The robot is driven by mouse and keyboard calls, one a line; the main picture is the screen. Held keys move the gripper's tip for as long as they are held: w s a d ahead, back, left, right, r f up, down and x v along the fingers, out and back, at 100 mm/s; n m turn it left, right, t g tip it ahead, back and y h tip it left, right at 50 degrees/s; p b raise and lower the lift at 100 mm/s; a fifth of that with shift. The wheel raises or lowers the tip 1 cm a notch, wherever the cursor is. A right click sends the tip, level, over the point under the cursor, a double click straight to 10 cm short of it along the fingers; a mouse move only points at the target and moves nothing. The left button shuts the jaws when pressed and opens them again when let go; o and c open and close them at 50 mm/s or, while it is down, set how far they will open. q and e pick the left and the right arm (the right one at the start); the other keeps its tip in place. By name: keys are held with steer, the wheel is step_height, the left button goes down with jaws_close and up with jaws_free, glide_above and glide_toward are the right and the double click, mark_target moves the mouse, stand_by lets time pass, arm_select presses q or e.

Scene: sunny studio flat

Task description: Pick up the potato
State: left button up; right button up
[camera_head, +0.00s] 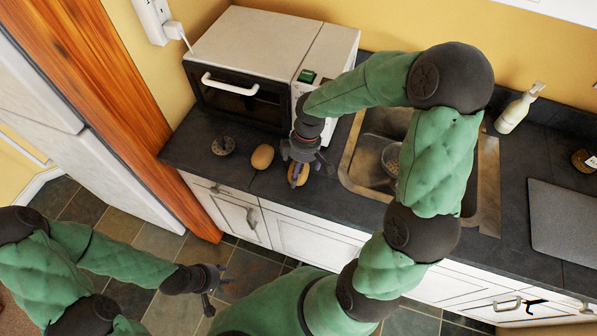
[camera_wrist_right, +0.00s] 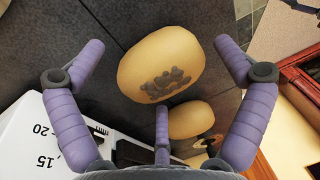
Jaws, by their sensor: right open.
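A tan, oval potato (camera_head: 297,176) lies on the dark countertop under my right gripper (camera_head: 303,160). In the right wrist view this potato (camera_wrist_right: 160,62) shows a patch of grey-brown spots and lies between the spread purple fingers of my right gripper (camera_wrist_right: 165,80). The gripper is open and not closed on it. A second potato (camera_head: 262,156) lies just to the left on the counter; it also shows in the wrist view (camera_wrist_right: 192,118), partly behind the middle finger. My left gripper (camera_head: 213,288) is open and empty, low over the floor, away from the counter.
A white microwave (camera_head: 258,45) stands behind the potatoes. A small dark round object (camera_head: 223,145) sits left of them. A sink (camera_head: 366,155) holding a bowl-like item is to the right. A soap bottle (camera_head: 519,108) and a grey board (camera_head: 567,220) are further right.

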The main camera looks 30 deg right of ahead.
steer(key=c, duration=1.5)
steer(key=shift+r, duration=0.4)
step_height(320, 180, up, 2)
steer(key=shift+r+p, duration=0.1)
steer(key=shift+p, duration=0.45)
steer(key=s+a+r+p, duration=0.1)
steer(key=s+r, duration=0.2)
steer(key=s, duration=0.1)
steer(key=s+a+r+p, duration=0.1)
steer(key=s+a+r, duration=0.1)
steer(key=s+r, duration=0.1)
steer(key=s+a+r+p, duration=0.1)
steer(key=s+r, duration=0.3)
steer(key=s, duration=0.2)
steer(key=shift+s+a, duration=0.1)
steer(key=shift+a, duration=0.3)
